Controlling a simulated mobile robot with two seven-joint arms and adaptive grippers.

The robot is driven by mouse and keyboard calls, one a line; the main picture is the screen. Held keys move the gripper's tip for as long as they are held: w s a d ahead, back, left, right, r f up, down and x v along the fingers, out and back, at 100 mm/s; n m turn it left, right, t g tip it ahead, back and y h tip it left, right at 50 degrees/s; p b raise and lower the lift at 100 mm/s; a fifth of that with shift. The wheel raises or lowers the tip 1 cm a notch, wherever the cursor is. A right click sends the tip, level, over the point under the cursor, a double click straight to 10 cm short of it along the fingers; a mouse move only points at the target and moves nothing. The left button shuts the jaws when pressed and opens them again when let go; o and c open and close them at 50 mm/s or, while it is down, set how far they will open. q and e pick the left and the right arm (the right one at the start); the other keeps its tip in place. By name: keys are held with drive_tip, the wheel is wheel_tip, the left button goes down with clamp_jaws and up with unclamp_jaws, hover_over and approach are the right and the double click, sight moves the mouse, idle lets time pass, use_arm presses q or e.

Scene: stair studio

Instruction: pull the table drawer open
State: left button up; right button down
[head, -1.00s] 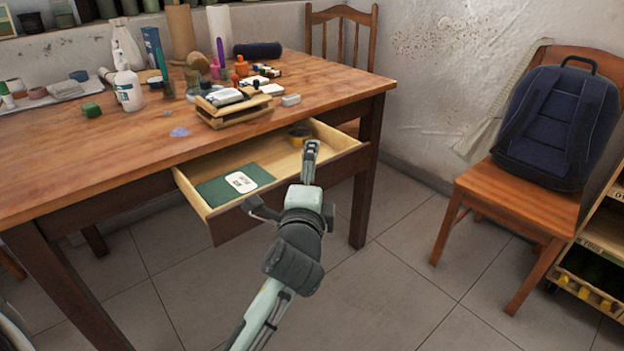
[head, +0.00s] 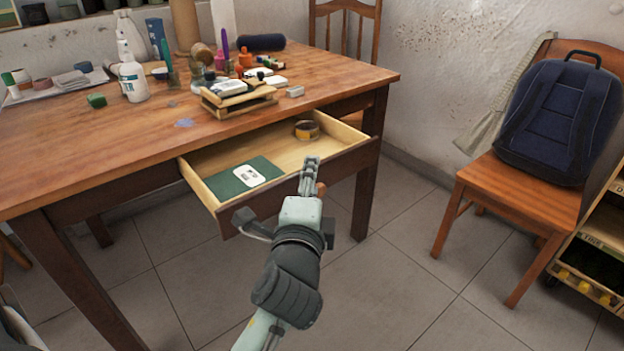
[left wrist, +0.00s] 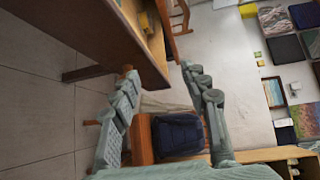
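The wooden table drawer (head: 285,152) is pulled out from under the tabletop, with its inside showing. It holds a green sheet with a white card (head: 249,175) and a roll of tape (head: 306,130). My left gripper (head: 312,163) is just in front of the drawer front (head: 352,163). A brown knob (head: 320,188) shows beside its fingers. My right gripper is not in view.
The wooden table (head: 60,150) carries bottles, a small wooden tray (head: 238,105) and art supplies. A chair with a dark blue backpack (head: 560,120) stands at the right, beside a shelf (head: 590,270). The tiled floor (head: 400,270) between is clear.

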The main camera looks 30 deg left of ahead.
use_arm(q)
drive_tip(key=shift+s+d+f, duration=0.15)
drive_tip(key=shift+s+d, duration=0.2)
drive_tip(key=shift+s, duration=0.35)
drive_tip(key=shift+s+d+f, duration=0.1)
drive_tip(key=shift+s+d, duration=0.2)
drive_tip(key=shift+s, duration=0.35)
